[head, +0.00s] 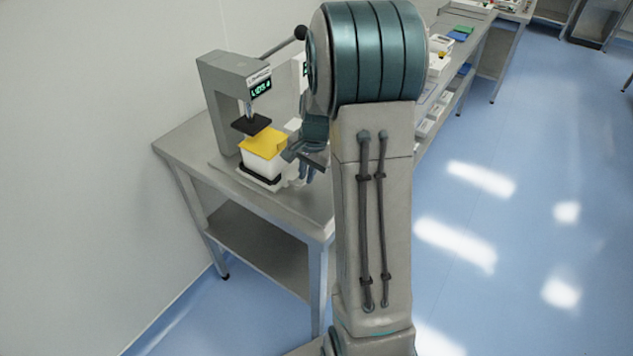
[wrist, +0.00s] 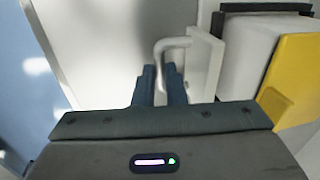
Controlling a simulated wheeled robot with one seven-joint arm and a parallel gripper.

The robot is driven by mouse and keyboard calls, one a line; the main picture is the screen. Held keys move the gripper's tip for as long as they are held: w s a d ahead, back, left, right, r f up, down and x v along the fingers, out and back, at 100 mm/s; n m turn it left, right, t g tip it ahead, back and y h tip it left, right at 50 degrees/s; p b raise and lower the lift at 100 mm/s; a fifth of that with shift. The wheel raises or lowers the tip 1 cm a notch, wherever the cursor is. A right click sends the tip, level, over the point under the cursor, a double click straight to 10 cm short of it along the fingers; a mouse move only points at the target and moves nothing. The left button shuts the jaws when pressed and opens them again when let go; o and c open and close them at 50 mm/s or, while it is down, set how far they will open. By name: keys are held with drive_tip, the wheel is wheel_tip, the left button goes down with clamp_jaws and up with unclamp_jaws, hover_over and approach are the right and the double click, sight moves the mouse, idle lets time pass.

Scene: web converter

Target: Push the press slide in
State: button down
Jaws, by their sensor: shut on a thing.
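The grey press (head: 222,95) stands on the steel table, with a lit green display and a dark press plate (head: 251,124) above the slide area. A white container with a yellow top (head: 263,145) sits on the slide, partly out in front of the dark plate. In the wrist view, the slide's white handle (wrist: 176,43) is a bent bar on a white upright plate (wrist: 205,65). My gripper (wrist: 160,75) is shut on the handle, its dark blue fingers around the bar. In the head view, my gripper (head: 306,170) is at the container's right, partly hidden by my arm.
The steel table (head: 190,140) has a lower shelf and some bare top left of the press. A lever with a black knob (head: 300,32) sticks out from the press top. More benches with boxes (head: 440,50) run behind my arm. The blue floor at right is clear.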

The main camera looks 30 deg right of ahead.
drive_tip(key=shift+w+a+r, duration=0.1)
drive_tip(key=shift+w+a, duration=0.3)
drive_tip(key=shift+w, duration=0.3)
drive_tip(key=shift+w+a+f, duration=0.1)
drive_tip(key=shift+w+a, duration=0.3)
drive_tip(key=shift+w, duration=0.35)
drive_tip(key=shift+w+a+r, duration=0.1)
drive_tip(key=shift+w+a, duration=0.3)
drive_tip(key=shift+w, duration=0.3)
drive_tip(key=c, duration=1.5)
unclamp_jaws()
drive_tip(key=shift+w+a, duration=0.1)
drive_tip(key=r, duration=0.4)
drive_tip(key=s+d+r, duration=0.1)
drive_tip(key=r, duration=0.4)
drive_tip(key=s+r, duration=0.1)
drive_tip(key=r, duration=0.3)
drive_tip(key=shift+d+r+b, duration=0.15)
drive_tip(key=shift+r+b, duration=0.1)
drive_tip(key=shift+b, duration=0.05)
